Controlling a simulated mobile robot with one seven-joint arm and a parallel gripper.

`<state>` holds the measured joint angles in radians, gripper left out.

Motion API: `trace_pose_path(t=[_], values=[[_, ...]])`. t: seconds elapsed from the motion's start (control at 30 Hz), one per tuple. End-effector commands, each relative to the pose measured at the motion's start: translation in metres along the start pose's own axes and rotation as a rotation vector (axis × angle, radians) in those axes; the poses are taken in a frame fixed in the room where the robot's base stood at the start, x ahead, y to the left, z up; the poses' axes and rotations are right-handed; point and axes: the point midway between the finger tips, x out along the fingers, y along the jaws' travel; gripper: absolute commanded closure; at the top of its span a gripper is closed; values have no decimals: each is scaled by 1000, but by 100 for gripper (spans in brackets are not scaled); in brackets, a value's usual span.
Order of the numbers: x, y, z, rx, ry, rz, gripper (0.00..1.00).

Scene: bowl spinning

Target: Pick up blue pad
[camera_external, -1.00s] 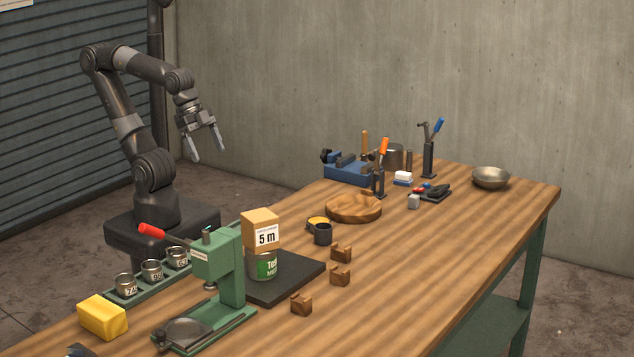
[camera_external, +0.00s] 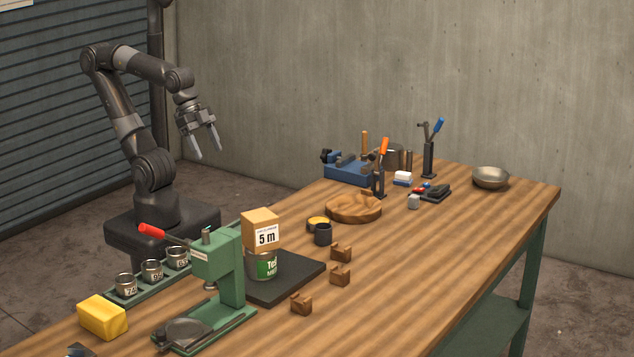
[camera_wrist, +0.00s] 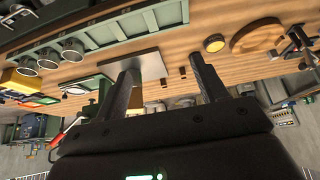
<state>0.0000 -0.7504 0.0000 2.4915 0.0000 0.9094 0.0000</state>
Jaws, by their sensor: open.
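My gripper (camera_external: 207,154) is open and empty, hanging in the air over the far left side of the table, well away from the items on it. Its two fingers also show apart in the wrist view (camera_wrist: 163,68), with nothing between them. A small white block with a blue underside (camera_external: 403,181) lies toward the back of the table. Small red and blue pieces (camera_external: 428,187) lie on a dark tray just right of it. I cannot tell for sure which of these is the blue pad.
A blue vise (camera_external: 348,172), upright tools with orange (camera_external: 384,146) and blue handles (camera_external: 438,125), and a metal bowl (camera_external: 490,178) stand at the back. A round wooden dish (camera_external: 353,210) and green press (camera_external: 222,267) are nearer. The table's right side is clear.

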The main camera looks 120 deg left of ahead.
Motion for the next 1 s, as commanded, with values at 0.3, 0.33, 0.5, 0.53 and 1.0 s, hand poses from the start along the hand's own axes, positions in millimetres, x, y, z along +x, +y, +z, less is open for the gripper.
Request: trace_pose_path(t=[0.3,0.33,0.5,0.53,1.0], values=[[-50,-13,-60,-14,-14,-16,35],[-52,-16,-70,-17,-17,-19,35],[-58,-42,-126,-32,-34,-35,35],[-59,-48,-137,-34,-38,-38,35],[-37,-187,-277,-75,-86,-64,35]])
